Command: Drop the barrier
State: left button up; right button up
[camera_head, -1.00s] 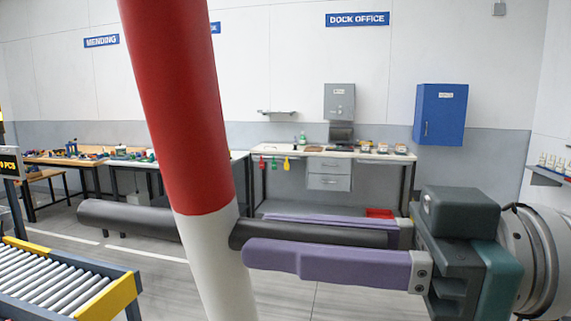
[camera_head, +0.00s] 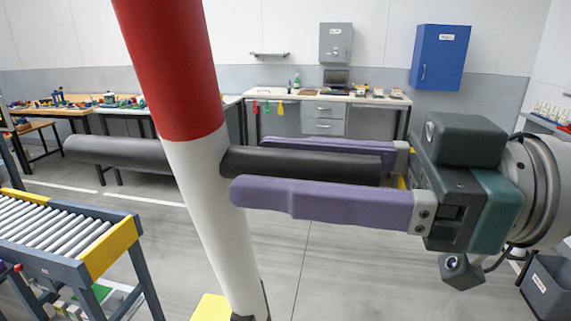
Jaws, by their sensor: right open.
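The barrier is a thick red and white pole (camera_head: 197,165) that crosses the left-middle of the head view, close to me and leaning with its top to the left. A dark round bar sticks out on both sides of it, with a left part (camera_head: 115,152) and a right part (camera_head: 300,163). My right gripper (camera_head: 248,166) comes in from the right with two purple fingers. It is open, with one finger on the near side and one on the far side of the bar's right part. The bar's end stops short of the palm. My left gripper is not in view.
A roller conveyor (camera_head: 62,254) with yellow ends stands at the lower left. A workbench (camera_head: 330,97) with drawers and a blue wall cabinet (camera_head: 440,56) are at the back. A dark bin (camera_head: 548,288) is at the lower right. The middle floor is clear.

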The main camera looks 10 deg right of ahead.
aim_at(392, 186)
jog(key=b+v, duration=0.2)
jog(key=v, duration=0.2)
jog(key=b+v, duration=0.1)
jog(key=v, duration=0.3)
jog(key=shift+d+f+b, duration=0.2)
jog(key=shift+d+b, duration=0.15)
jog(key=shift+s+d+r, duration=0.25)
jog(key=shift+d, duration=0.2)
